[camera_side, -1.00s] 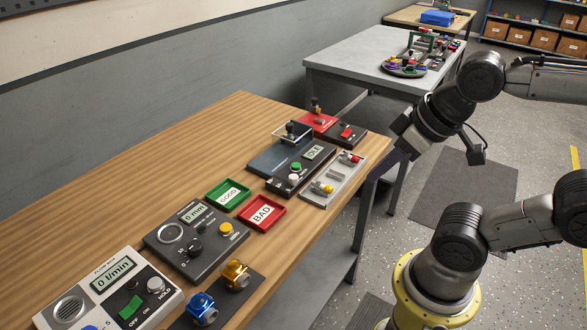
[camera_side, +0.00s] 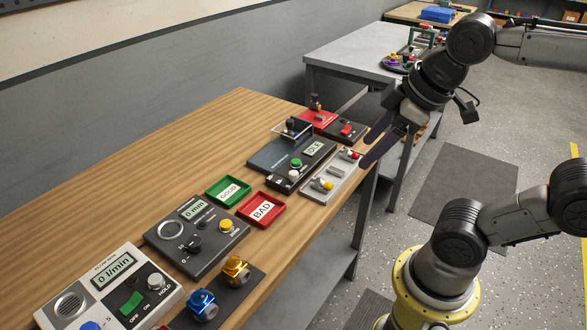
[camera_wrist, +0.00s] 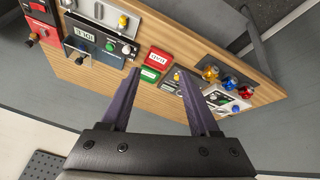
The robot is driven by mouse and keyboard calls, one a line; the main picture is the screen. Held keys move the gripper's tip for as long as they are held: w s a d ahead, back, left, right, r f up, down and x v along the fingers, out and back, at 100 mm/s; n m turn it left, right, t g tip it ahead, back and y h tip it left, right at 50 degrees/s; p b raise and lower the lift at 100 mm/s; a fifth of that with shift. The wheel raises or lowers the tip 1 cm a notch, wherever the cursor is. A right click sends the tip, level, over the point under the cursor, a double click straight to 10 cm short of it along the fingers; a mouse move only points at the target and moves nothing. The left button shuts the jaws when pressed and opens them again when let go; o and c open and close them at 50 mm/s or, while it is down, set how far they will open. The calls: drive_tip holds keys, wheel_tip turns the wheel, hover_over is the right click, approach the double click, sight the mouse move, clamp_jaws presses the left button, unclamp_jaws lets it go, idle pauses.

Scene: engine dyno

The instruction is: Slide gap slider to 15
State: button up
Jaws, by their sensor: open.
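A dark grey panel (camera_side: 171,253) with a "0 mm" display (camera_side: 195,210) lies on the wooden bench. It carries a black knob (camera_side: 193,244) beside small scale marks and a yellow button (camera_side: 227,226); I take the black knob to be the gap slider, but its slot and numbers are too small to read. My gripper (camera_side: 366,151) is open and empty, in the air at the bench's right edge, well apart from this panel. In the wrist view my two purple fingers (camera_wrist: 160,76) are spread, and the right one partly hides the panel.
Red "BAD" (camera_side: 261,210) and green "GOOD" (camera_side: 228,191) trays lie between the panel and an "IDLE" box (camera_side: 303,169). A grey slider plate (camera_side: 330,178) lies nearest my gripper. A flow box (camera_side: 105,285) and blue and gold fittings (camera_side: 235,270) flank the panel. Bare wood lies behind.

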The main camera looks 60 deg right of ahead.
drive_tip(key=w+d+r+n+g, duration=0.1)
drive_tip(key=w+r+n, duration=0.2)
drive_tip(key=w, duration=0.3)
drive_tip(key=n+g, duration=0.2)
drive_tip(key=g, duration=0.2)
hover_over(293, 172)
wheel_tip(293, 172, down, 11)
wheel_tip(293, 172, down, 13)
drive_tip(key=shift+s+a+r, duration=0.1)
drive_tip(key=shift+s, duration=0.05)
drive_tip(key=shift+c, duration=0.4)
clamp_jaws()
drive_tip(key=shift+r, duration=0.1)
